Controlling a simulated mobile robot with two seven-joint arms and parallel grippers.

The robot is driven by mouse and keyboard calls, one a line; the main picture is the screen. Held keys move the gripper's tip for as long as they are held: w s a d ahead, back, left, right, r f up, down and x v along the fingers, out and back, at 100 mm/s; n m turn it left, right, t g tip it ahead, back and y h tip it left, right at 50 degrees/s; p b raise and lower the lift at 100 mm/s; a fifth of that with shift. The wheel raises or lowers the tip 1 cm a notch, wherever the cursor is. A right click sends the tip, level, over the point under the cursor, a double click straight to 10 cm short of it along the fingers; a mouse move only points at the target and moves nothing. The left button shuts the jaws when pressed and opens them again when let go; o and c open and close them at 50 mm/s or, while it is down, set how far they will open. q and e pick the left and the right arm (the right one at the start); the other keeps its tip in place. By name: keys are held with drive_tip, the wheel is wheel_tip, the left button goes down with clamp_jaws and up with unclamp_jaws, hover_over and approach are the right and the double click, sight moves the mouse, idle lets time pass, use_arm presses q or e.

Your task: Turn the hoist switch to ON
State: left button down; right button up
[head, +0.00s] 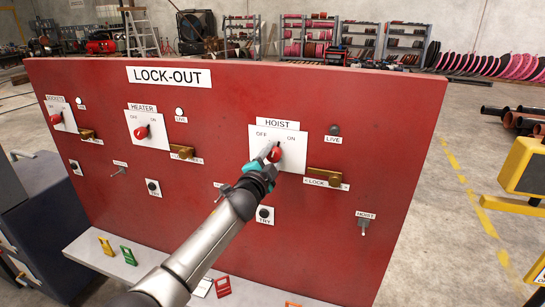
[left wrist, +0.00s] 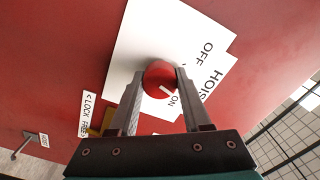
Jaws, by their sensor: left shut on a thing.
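The hoist switch (head: 275,152) is a red round knob on a white plate marked OFF at left and ON at right. My left gripper (head: 270,158) is at the knob and hides part of it. In the left wrist view the two fingers of my gripper (left wrist: 160,76) are shut on the red knob (left wrist: 159,73), one on each side. A white mark on the knob points towards the word ON. My right gripper is not in view.
The red lock-out panel (head: 220,85) also bears socket (head: 56,119) and heater (head: 142,132) knobs. A brass hoist lock (head: 325,175) sits at lower right of the hoist plate. The hoist lamp (head: 335,130) looks dark. A ledge (head: 160,272) with coloured tags runs below.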

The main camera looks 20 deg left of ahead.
use_arm(q)
drive_tip(key=m, duration=0.4)
drive_tip(key=shift+m, duration=0.4)
idle(0.4)
drive_tip(key=shift+c, duration=1.8)
unclamp_jaws()
drive_tip(key=shift+s+a, duration=0.1)
drive_tip(key=shift+s, duration=0.5)
drive_tip(key=s, duration=1.4)
drive_tip(key=shift+a, duration=0.2)
